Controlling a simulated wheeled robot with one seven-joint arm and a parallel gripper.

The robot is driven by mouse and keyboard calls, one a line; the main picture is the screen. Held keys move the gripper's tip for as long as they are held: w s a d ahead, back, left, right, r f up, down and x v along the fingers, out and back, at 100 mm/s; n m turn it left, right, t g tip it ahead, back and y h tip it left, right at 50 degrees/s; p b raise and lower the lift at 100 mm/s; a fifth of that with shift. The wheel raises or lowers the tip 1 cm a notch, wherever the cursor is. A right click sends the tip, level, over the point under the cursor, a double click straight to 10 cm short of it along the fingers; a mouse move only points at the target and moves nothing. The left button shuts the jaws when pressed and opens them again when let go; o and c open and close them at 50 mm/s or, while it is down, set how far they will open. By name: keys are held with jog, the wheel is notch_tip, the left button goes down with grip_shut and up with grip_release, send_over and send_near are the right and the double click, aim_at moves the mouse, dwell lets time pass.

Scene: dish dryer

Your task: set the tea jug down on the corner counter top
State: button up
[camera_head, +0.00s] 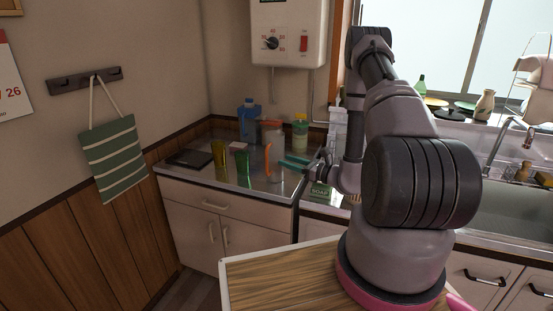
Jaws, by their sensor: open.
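The tea jug (277,165) is a clear greyish jug with an orange handle on its left side. It stands upright on the corner counter top (200,173), near the counter's right part. My gripper (293,162) has teal fingers and is just right of the jug, at about mid-height of its body. The fingers are open and point left toward the jug. Whether they still touch it is too small to tell.
A yellow glass (219,153) and a green glass (243,169) stand left of the jug. A dark flat board (190,158) lies at left. A soap box (320,190) is right of the counter, near my arm.

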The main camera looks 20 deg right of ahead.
jog(key=s+a+r+n+g+y, duration=0.1)
jog(key=s+a+r+n+g, duration=0.3)
jog(key=r, duration=0.3)
jog(key=s+a+r+n+g, duration=0.3)
jog(key=s+r+n+g, duration=0.25)
jog(key=r, duration=0.25)
jog(key=s+a+r+n+g+y, duration=0.1)
jog(key=s+a+r+n+g, duration=0.25)
jog(key=r+n, duration=0.3)
jog(key=s+d+r+n+t+h, duration=0.3)
jog(key=s+d+r+h, duration=0.1)
jog(key=s+r+h, duration=0.2)
jog(key=s+d+r+n+t+h, duration=0.3)
jog(key=s+d+r+n+h, duration=0.1)
jog(key=s+r, duration=0.4)
jog(key=shift+d+r+t+h, duration=0.15)
jog(key=shift+r+t+h, duration=0.15)
jog(key=shift+r+h, duration=0.6)
